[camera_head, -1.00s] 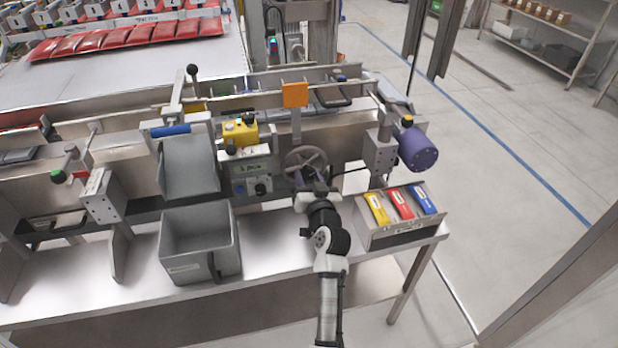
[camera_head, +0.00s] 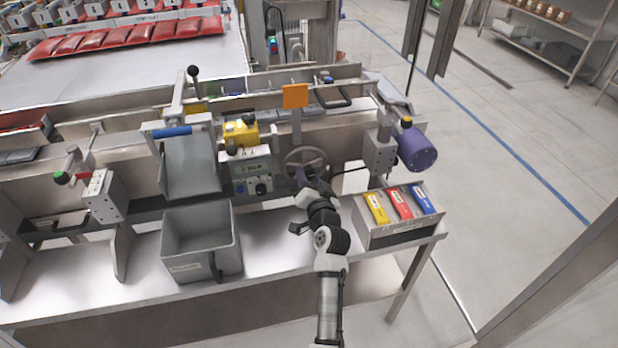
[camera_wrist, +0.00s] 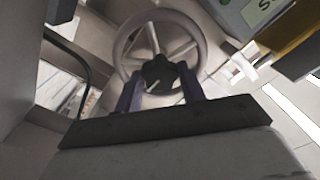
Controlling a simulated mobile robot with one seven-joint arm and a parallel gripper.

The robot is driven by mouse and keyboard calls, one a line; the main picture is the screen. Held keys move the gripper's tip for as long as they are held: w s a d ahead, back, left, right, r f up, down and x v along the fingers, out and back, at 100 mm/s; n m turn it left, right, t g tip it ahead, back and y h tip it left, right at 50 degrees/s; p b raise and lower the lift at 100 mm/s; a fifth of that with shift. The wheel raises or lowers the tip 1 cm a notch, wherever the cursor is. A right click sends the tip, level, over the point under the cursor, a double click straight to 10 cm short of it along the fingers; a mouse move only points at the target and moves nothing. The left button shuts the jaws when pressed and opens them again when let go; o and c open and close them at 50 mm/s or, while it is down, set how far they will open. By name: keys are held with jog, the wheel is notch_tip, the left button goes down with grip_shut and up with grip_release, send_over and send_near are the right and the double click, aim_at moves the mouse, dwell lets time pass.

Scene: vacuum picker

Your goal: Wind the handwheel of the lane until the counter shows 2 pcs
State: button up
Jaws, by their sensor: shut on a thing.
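The grey spoked handwheel (camera_head: 318,156) is on the front of the lane, right of the control box. In the wrist view the handwheel (camera_wrist: 128,42) fills the upper middle, with a dark lobed knob (camera_wrist: 160,70) at its centre. My gripper (camera_wrist: 160,84) has its two purple fingers on either side of this knob and is shut on it. In the head view my gripper (camera_head: 303,178) is at the lower part of the wheel, partly hidden by my wrist. The counter (camera_head: 251,167) is on the box left of the wheel; its figures are too small to read.
A grey bin (camera_head: 200,262) stands at the left below a chute (camera_head: 190,168). A tray (camera_head: 398,236) with yellow, red and blue packs is right of my arm. A purple cylinder (camera_head: 417,150) juts out above it. An orange plate (camera_head: 295,96) stands behind the wheel.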

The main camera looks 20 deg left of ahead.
jog(key=o, duration=1)
jog(key=shift+c, duration=0.2)
jog(key=b+v, duration=0.4)
jog(key=v, duration=1)
jog(key=shift+w, duration=0.1)
